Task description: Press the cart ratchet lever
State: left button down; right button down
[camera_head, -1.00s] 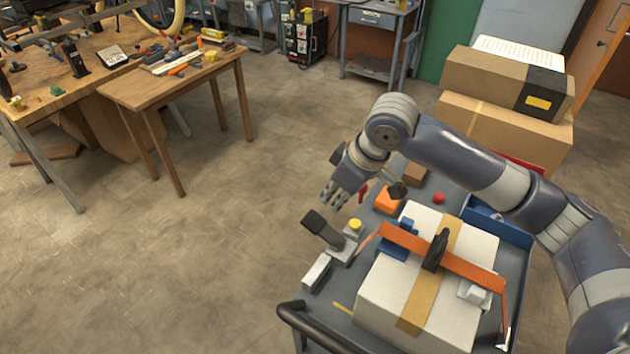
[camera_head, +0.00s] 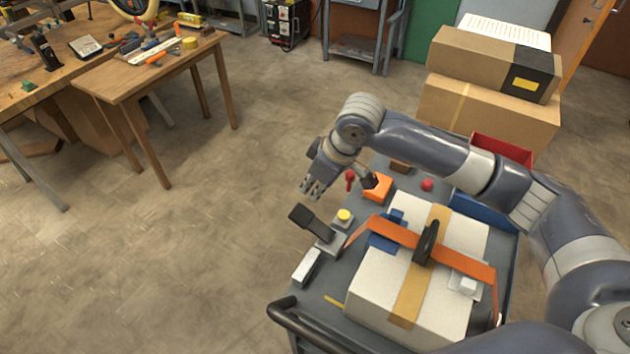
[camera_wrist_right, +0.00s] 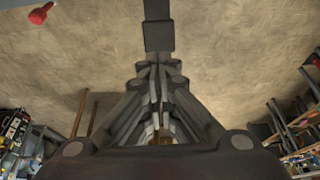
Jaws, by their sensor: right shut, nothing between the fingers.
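The ratchet lever (camera_head: 310,222) is a dark flat handle standing tilted from a grey base (camera_head: 335,244) at the cart's left side. An orange strap (camera_head: 370,227) runs from there over the white box. My right gripper (camera_head: 312,190) is shut and empty, just beyond the lever's upper end, apart from it in the head view. In the right wrist view, the shut fingers (camera_wrist_right: 156,88) point toward the dark lever (camera_wrist_right: 159,28); whether they touch cannot be told. My left gripper is not in view.
The cart carries a strapped white box (camera_head: 375,300), a yellow button (camera_head: 344,215), an orange block (camera_head: 377,187) and a red knob (camera_head: 427,184). The black cart handle (camera_head: 300,330) is at the front. Cardboard boxes (camera_head: 485,115) stand behind. The floor left of the cart is clear.

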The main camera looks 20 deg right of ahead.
aim_at(297, 211)
jog(key=p+x, duration=0.1)
jog(key=x, duration=0.8)
jog(key=shift+f+p, duration=0.25)
jog(key=shift+p, duration=0.1)
jog(key=shift+w+a, duration=0.1)
